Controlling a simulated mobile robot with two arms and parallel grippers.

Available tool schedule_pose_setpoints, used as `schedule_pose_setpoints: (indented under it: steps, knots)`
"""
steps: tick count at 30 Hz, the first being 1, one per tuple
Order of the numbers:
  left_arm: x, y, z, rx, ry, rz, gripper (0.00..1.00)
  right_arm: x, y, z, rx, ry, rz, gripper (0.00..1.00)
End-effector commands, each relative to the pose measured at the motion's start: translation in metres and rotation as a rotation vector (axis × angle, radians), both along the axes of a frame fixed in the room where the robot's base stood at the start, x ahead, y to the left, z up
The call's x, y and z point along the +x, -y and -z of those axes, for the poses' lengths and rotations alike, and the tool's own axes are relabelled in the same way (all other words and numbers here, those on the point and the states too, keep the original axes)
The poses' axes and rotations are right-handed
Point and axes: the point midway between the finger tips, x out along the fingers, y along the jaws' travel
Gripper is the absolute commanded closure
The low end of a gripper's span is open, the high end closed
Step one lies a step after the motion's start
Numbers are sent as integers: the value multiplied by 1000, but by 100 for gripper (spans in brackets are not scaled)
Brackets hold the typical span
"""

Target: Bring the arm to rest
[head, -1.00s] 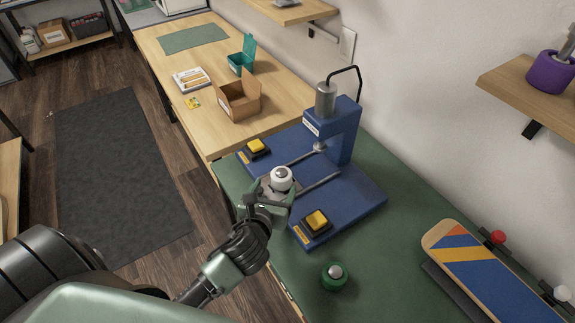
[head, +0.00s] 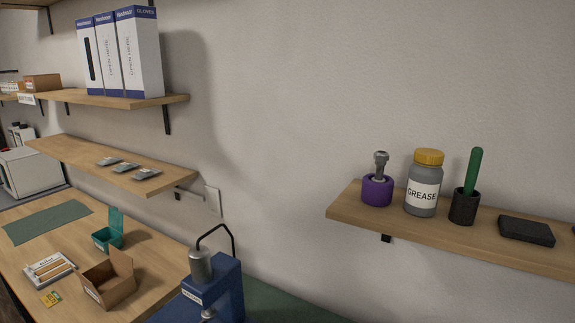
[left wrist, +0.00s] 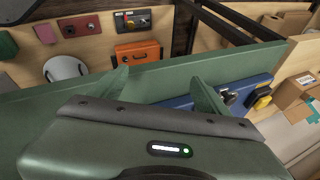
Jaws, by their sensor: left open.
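My left gripper (left wrist: 164,88) shows in the left wrist view with its two green fingers spread apart. I see nothing held between them. Behind the fingers are a green surface and part of a blue device with a yellow button (left wrist: 262,99). I cannot judge the distance to them. Neither arm shows in the head view. My right gripper is in no current view.
In the head view a blue press (head: 212,292) stands at the bottom, beside a wooden bench with an open cardboard box (head: 109,280) and a teal bin (head: 107,238). A right shelf (head: 440,236) holds a grease jar (head: 423,184) and a purple holder (head: 377,189).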

Motion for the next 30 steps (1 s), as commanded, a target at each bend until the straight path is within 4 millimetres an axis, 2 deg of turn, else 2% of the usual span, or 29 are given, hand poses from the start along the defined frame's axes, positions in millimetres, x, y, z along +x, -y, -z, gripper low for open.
schedule_pose_setpoints:
  steps: [3, 11, 17, 23, 26, 30]
  knots:
    - [-20, 9, -1, -133, -46, -173, 24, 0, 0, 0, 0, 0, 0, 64]
    - [-58, 26, -6, -345, -151, -498, 24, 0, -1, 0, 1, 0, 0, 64]
    - [-46, 28, 49, -337, -175, -504, 24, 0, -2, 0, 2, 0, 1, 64]
    - [-42, 30, 115, -328, -201, -503, 24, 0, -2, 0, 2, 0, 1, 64]
    - [-46, 30, 158, -321, -220, -503, 24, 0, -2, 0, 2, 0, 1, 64]
    - [-61, 28, 227, -310, -248, -502, 24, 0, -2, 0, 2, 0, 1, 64]
